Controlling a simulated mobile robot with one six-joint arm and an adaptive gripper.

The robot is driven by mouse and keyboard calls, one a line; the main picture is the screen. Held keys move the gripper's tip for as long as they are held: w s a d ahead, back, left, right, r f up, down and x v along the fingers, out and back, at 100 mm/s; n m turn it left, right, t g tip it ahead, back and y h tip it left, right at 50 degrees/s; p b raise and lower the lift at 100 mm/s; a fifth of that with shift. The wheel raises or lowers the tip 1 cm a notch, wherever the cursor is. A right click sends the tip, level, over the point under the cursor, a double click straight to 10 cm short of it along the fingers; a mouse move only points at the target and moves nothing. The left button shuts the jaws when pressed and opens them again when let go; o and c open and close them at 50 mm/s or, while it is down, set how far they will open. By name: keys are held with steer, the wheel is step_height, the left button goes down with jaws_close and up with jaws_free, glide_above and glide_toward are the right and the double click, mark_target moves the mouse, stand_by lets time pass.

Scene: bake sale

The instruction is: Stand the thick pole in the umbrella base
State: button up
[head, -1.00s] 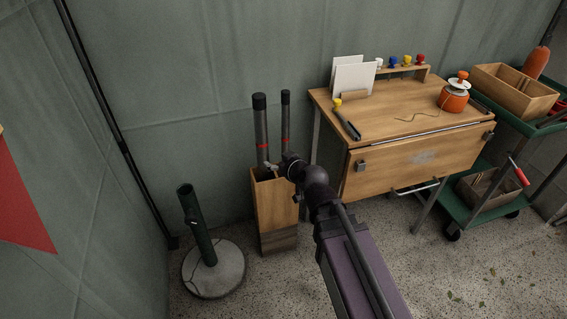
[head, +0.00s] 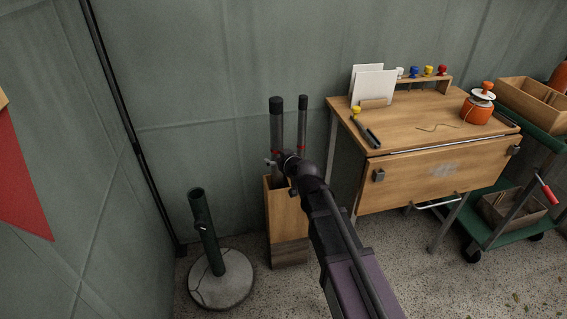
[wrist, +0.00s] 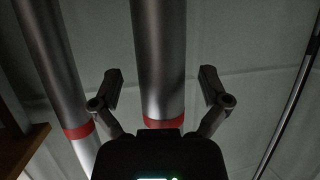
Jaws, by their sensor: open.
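The thick pole (head: 277,130) is grey with a black top and a red band. It stands in a tall wooden box (head: 286,215) beside a thinner pole (head: 302,125). My gripper (head: 278,161) is open at the thick pole, above the box rim. In the wrist view the thick pole (wrist: 158,50) runs between the two spread fingers of my gripper (wrist: 160,82), with gaps on both sides. The thinner pole (wrist: 55,65) is to the left, outside the fingers. The umbrella base (head: 208,238), a dark green upright tube on a round grey disc, stands left of the box.
A wooden desk (head: 430,120) with cards, a pen and an orange jar stands right of the box. A green cart (head: 505,225) is farther right. A dark upright post (head: 135,150) is near the wall on the left. Little floor separates the base from the box.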

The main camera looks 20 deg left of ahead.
mark_target(279, 101)
steer(key=shift+w+a, duration=0.1)
steer(key=shift+a, duration=0.05)
jaws_close()
step_height(279, 101, up, 4)
steer(key=p, duration=0.3)
steer(key=shift+f, duration=0.25)
steer(key=shift+r+p, duration=3.2)
steer(key=shift+p, duration=0.3)
steer(key=shift+r, duration=0.1)
step_height(279, 101, up, 10)
steer(key=p, duration=1)
